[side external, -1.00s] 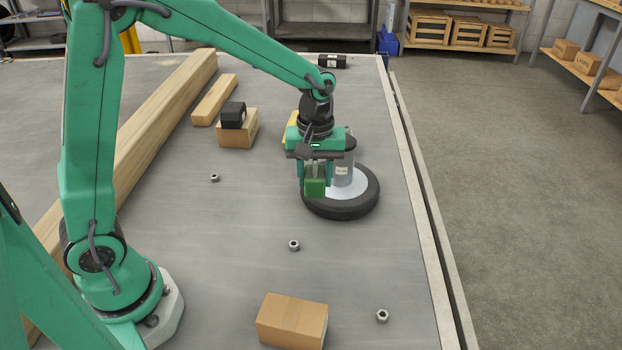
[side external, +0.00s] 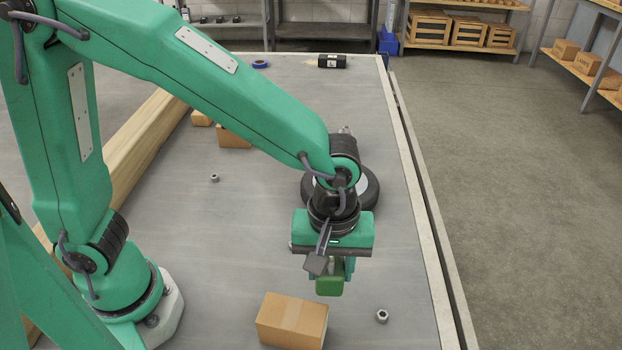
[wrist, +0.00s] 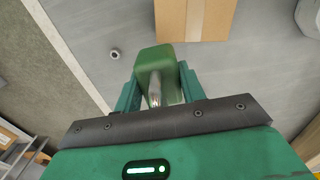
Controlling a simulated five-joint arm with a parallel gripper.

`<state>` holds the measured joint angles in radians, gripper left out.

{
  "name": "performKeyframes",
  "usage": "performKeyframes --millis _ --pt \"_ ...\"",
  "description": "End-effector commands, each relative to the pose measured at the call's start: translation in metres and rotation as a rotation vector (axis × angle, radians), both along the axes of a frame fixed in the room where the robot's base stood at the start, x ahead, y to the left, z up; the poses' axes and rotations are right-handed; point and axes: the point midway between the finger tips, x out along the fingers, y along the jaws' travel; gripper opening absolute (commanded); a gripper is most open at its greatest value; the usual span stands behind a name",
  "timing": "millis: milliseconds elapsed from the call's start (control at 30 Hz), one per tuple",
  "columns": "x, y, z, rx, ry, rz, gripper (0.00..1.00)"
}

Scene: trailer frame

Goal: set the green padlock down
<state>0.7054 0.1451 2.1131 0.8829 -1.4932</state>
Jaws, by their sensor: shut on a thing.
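The green padlock (side external: 329,285) is held between the jaws of my gripper (side external: 336,266), body downward. It appears to hang above the grey deck (side external: 240,250), but the side view does not show the gap clearly. In the wrist view the padlock (wrist: 158,58) sits between the two green fingers of my gripper (wrist: 158,86), with its metal shackle toward the palm.
A cardboard box (side external: 292,321) lies at the front, left of the padlock, and also shows in the wrist view (wrist: 195,18). A nut (side external: 382,316) lies to the right. A tyre (side external: 369,190) is behind my gripper. A timber beam (side external: 150,130) runs along the left.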

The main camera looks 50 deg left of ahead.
Motion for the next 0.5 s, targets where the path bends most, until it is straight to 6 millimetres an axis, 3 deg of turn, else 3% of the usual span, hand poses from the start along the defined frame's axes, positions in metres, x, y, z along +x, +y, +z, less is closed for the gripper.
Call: performKeyframes --millis 200,500 --pt "-0.0106 -0.0075 0.0003 -0.001 -0.001 -0.003 0.04" --pt "-0.0055 -0.0044 -0.0036 -0.001 -0.001 0.000 0.04"
